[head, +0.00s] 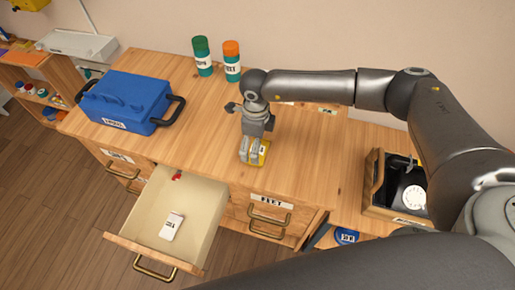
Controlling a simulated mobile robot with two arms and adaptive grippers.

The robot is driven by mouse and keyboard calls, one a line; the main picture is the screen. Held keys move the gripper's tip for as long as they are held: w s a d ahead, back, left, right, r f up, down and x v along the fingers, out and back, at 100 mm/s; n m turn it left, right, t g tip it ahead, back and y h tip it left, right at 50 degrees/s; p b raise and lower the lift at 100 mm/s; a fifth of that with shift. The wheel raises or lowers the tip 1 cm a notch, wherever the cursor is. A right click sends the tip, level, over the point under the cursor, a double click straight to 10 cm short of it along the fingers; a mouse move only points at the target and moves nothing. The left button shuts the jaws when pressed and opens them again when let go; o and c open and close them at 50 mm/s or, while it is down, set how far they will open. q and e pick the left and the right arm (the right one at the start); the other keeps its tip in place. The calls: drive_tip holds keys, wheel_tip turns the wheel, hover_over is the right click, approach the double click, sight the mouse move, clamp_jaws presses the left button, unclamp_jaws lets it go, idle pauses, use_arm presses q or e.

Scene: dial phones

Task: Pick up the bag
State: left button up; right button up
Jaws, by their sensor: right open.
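My right gripper (252,150) points down over the wooden dresser top, with its jaws open around or just in front of a small yellow item (264,152). The fingers cover part of the yellow item, so I cannot tell if they touch it. A blue case-like thing (126,97) with black side handles and a white label sits on the left of the dresser top. I cannot tell for certain which of these is the bag. My left gripper is not in view.
A green-capped can (202,56) and an orange-capped can (232,61) stand at the back of the dresser. An open drawer (206,215) juts out in front, holding a white labelled item (172,226). A wooden box (376,182) with a dial phone (408,190) is at right.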

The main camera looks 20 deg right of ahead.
drive_tip(key=shift+d+f+p, duration=0.15)
drive_tip(key=shift+f+p, duration=0.05)
drive_tip(key=shift+f, duration=0.75)
drive_tip(key=shift+d+f+p, duration=0.1)
drive_tip(key=shift+f+p, duration=0.1)
drive_tip(key=shift+f, duration=0.75)
drive_tip(key=c, duration=0.9)
drive_tip(key=shift+o, duration=0.2)
drive_tip(key=shift+r, duration=0.2)
